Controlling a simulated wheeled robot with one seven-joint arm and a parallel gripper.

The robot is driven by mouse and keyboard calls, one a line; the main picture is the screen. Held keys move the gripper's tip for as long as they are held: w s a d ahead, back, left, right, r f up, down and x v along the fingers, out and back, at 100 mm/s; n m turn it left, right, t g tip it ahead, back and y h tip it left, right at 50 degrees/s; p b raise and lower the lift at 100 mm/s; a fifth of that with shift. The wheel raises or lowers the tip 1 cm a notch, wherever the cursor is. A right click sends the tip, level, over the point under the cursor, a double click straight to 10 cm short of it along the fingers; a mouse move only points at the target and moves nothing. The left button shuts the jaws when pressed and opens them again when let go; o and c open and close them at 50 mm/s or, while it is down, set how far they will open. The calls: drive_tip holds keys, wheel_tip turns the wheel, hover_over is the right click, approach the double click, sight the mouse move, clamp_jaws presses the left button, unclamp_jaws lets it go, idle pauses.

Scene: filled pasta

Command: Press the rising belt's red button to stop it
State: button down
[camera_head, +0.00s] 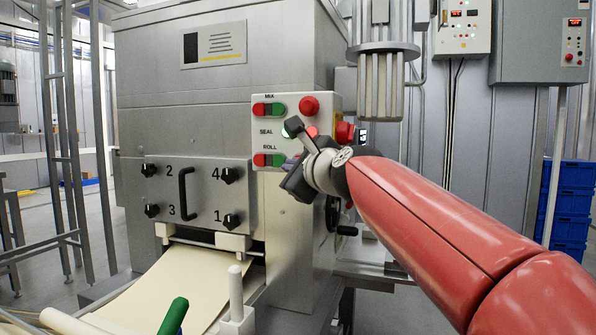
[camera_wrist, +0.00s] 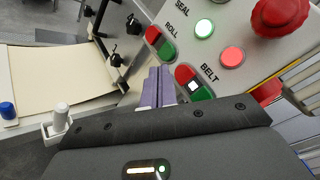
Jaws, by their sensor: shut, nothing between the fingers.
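The BELT button pair shows in the wrist view, with a red button (camera_wrist: 184,74) above a green button (camera_wrist: 201,94) and a small white square between them. In the head view my arm hides this pair. My gripper (camera_wrist: 159,70) has its purple fingers shut and empty. Their tips sit just left of the red BELT button in the wrist view, and below the ROLL pair (camera_wrist: 160,43). I cannot tell whether they touch the panel. In the head view my gripper (camera_head: 289,163) is in front of the lower part of the white control panel (camera_head: 286,140).
A large red knob (camera_wrist: 279,15), a lit green lamp (camera_wrist: 204,26) and a lit red lamp (camera_wrist: 232,57) are close by on the panel. MIX buttons (camera_head: 268,109) are above. A pasta sheet (camera_head: 175,285) lies below the numbered machine front (camera_head: 200,222).

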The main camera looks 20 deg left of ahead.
drive_tip(key=shift+w+d, duration=0.1)
drive_tip(key=shift+w, duration=0.95)
idle(1.3)
drive_tip(key=shift+w, duration=0.45)
drive_tip(key=shift+w+p, duration=0.3)
drive_tip(key=shift+w, duration=0.1)
idle(0.5)
drive_tip(key=shift+s, duration=0.8)
